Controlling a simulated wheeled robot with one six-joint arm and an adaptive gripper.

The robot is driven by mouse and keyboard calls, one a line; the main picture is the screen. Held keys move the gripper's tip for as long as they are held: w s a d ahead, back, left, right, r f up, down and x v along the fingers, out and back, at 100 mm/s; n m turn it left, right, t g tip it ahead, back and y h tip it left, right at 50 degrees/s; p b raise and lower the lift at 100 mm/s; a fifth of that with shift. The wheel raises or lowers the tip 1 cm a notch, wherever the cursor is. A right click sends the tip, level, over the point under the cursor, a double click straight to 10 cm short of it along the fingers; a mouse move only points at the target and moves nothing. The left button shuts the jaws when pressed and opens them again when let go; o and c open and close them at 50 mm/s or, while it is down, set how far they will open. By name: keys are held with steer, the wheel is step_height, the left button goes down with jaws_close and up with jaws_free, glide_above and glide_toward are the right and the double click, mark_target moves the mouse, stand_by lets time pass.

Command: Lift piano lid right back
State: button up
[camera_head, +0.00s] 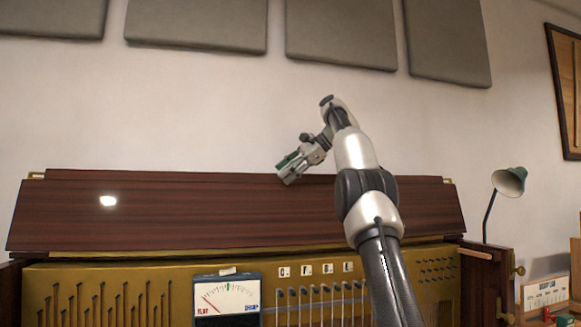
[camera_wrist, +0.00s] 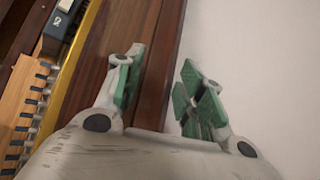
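The piano lid (camera_head: 180,215) is a long dark reddish-brown wooden panel, tilted up above the brass-coloured piano front, with its upper edge toward the wall. My gripper (camera_head: 288,168) is at the lid's upper edge, right of its middle. In the wrist view my gripper (camera_wrist: 163,72) has its green-padded fingers spread apart. One finger is over the lid's wood (camera_wrist: 160,85) and the other is against the pale wall background, with the lid's edge running between them in the picture. I cannot tell whether either finger touches the lid.
The piano's brass front (camera_head: 130,290) carries a needle meter (camera_head: 228,296) and a row of lettered levers (camera_head: 315,292). A green desk lamp (camera_head: 509,181) stands at the right. Grey panels (camera_head: 340,32) hang on the wall above.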

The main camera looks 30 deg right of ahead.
steer(key=s+r, duration=0.1)
steer(key=s+d+r, duration=0.1)
steer(key=shift+s+d+r, duration=0.25)
steer(key=shift+r, duration=0.05)
stand_by(0.3)
